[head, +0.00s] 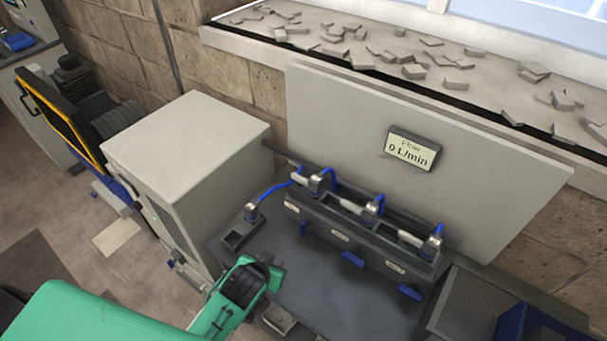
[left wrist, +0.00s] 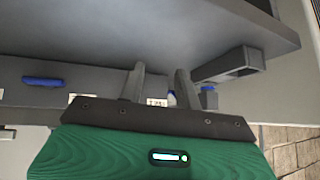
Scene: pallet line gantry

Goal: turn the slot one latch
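A dark rack (head: 335,232) with three labelled slots stands on the grey bench in the head view. Blue latches stick out along its front: a left one (head: 305,228), a middle one (head: 352,260) and a right one (head: 409,292). The slot numbers are too small to read. My left gripper (head: 268,270) is in front and left of the rack, apart from the latches. In the left wrist view its two fingers (left wrist: 160,75) are spread with nothing held; a label shows behind them and a blue latch (left wrist: 42,81) lies left. My right gripper is out of view.
A panel display (head: 410,150) reads Flow 0 L/min. A blue-cabled connector (head: 252,212) stands in a separate holder left of the rack. A large beige cabinet (head: 185,145) stands left, a blue bin (head: 540,325) right. Bench before the rack is mostly clear.

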